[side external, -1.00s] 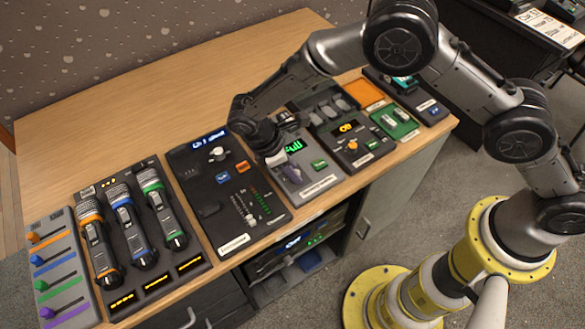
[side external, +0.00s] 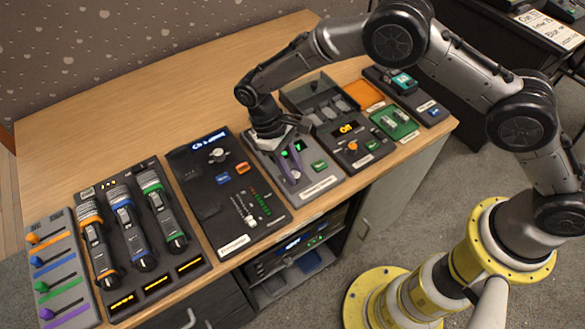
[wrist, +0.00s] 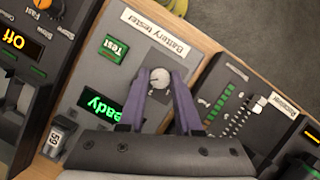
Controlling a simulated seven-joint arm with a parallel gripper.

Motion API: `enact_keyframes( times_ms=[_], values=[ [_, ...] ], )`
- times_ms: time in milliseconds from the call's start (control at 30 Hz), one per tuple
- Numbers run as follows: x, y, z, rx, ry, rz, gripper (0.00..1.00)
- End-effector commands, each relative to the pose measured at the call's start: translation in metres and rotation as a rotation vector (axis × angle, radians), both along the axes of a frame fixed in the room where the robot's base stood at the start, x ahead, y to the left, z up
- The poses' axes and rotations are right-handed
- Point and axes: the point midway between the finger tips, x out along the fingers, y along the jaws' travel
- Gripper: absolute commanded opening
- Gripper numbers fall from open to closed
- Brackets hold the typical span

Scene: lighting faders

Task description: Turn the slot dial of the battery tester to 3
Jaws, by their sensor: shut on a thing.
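The battery tester (side external: 322,187) is a grey panel on the desk with a green Test button (side external: 319,166). In the wrist view its label (wrist: 155,33), the Test button (wrist: 114,48) and a green "Ready" display (wrist: 101,105) show. The slot dial (wrist: 160,76) is a small pale round knob on a dark plate. My gripper (wrist: 160,78) has its purple fingers on either side of the dial and is shut on it. From the side, my gripper (side external: 288,174) points down over the tester and hides the dial. I cannot read the dial's setting.
A receiver panel (side external: 222,188) with sliders and buttons lies left of the tester. A panel with an orange knob and "Off" display (side external: 347,129) lies right of it. The desk's back area (side external: 150,120) is clear.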

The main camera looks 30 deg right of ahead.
Motion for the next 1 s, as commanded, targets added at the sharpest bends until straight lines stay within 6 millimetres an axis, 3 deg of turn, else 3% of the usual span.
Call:
enact_keyframes(
  times_ms=[400, 967, 1000],
  values=[
    [0.0022, -0.0002, 0.0016, 0.003, -0.005, -0.19, 0.0],
    [0.0024, -0.0002, 0.0018, 0.004, -0.006, -0.216, 0.0],
    [0.0024, -0.0002, 0.0018, 0.004, -0.006, -0.216, 0.4]
  ],
)
